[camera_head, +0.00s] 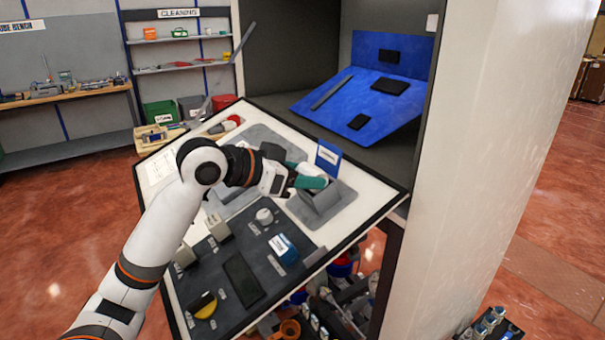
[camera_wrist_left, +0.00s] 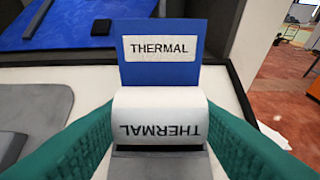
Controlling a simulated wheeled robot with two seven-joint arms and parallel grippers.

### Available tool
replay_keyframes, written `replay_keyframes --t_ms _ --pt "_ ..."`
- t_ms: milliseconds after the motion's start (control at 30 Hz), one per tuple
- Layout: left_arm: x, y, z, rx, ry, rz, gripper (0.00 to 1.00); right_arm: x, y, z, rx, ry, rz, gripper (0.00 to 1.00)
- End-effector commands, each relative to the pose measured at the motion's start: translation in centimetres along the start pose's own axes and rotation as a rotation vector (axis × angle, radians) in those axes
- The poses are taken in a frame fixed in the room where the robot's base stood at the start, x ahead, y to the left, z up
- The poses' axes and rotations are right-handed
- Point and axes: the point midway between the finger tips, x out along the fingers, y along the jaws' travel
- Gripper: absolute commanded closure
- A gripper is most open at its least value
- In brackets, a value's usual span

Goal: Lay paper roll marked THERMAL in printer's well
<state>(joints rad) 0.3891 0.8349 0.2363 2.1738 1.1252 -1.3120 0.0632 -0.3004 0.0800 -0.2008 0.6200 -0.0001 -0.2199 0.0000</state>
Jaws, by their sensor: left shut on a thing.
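The white paper roll (camera_wrist_left: 160,104), marked THERMAL with its lettering upside down, sits between the teal fingers of my left gripper (camera_wrist_left: 160,118) in the left wrist view. My left gripper (camera_head: 308,180) is shut on the roll, over the grey printer (camera_head: 322,203). The printer (camera_wrist_left: 160,166) also shows below the roll in the wrist view. A blue card (camera_head: 327,157) labelled THERMAL stands upright right behind the roll. The fingers mostly cover the roll in the head view. The well is hidden, so I cannot tell whether the roll touches its bottom. My right gripper is not in view.
The tilted white panel (camera_head: 362,184) carries a dark mat with a blue-and-white box (camera_head: 284,249), a dark slab (camera_head: 243,279) and a yellow-black round piece (camera_head: 204,305). A blue sloped board (camera_head: 345,104) lies in the cabinet behind. The cabinet's pale wall (camera_head: 490,150) bounds the right.

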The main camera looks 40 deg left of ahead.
Motion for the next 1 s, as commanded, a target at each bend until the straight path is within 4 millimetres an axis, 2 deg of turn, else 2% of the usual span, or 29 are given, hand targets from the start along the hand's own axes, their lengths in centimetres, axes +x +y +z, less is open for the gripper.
replay_keyframes --t_ms 233,267,400,1000 --pt "0.01 -0.01 -0.03 0.0 0.0 0.0 0.77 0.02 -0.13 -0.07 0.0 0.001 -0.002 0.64" --pt "0.01 -0.01 -0.04 0.0 0.0 0.0 0.46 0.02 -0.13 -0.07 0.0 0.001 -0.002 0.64" --pt "0.01 0.0 -0.04 0.0 0.0 0.0 0.24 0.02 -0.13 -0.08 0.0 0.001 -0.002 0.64" --pt "0.02 0.0 -0.06 0.0 0.001 0.0 0.24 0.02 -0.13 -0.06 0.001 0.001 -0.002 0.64"
